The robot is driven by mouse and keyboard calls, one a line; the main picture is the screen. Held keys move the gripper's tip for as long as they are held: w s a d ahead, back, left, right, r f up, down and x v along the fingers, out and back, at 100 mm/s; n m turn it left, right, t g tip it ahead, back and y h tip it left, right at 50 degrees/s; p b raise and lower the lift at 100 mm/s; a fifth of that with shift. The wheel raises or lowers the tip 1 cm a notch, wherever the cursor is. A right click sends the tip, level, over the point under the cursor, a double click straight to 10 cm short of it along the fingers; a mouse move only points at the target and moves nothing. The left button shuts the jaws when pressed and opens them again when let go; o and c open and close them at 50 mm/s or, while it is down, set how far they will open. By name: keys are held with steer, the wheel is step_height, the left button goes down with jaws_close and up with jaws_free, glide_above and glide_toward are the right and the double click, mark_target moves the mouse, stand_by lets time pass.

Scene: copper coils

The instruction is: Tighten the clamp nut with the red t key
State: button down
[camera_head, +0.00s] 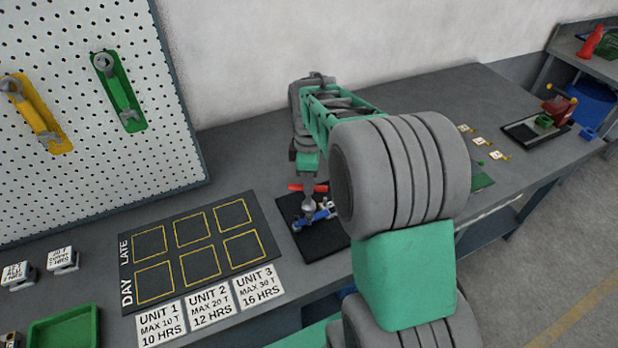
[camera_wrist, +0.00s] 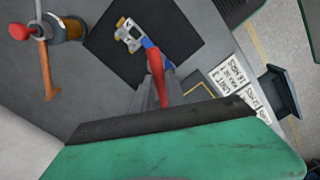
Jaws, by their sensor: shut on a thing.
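My gripper (camera_head: 307,180) points down over the black mat (camera_head: 325,245) and is shut on the red T key (camera_head: 296,187). In the wrist view the red key (camera_wrist: 157,80) shows between the fingers (camera_wrist: 158,86). The blue clamp (camera_head: 322,215) lies on the mat just below the key; in the wrist view its blue part and pale, brass-coloured end (camera_wrist: 128,35) show beyond the key. The key's lower end appears close to the clamp, but I cannot tell whether it sits on the nut. The nut itself is not clearly visible.
A marked board (camera_head: 190,310) with unit cards lies left of the mat. A green tray (camera_head: 66,330) stands at front left. A pegboard (camera_head: 90,130) holds wrenches. In the wrist view, a fixture with a red knob (camera_wrist: 22,31) and copper-coloured rod stands beside the mat.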

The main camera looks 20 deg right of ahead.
steer(key=shift+p, duration=0.3)
steer(key=shift+s+a, duration=0.2)
steer(key=shift+s, duration=0.45)
steer(key=shift+f+b, duration=1)
steer(key=shift+f, duration=0.4)
stand_by(0.8)
stand_by(0.3)
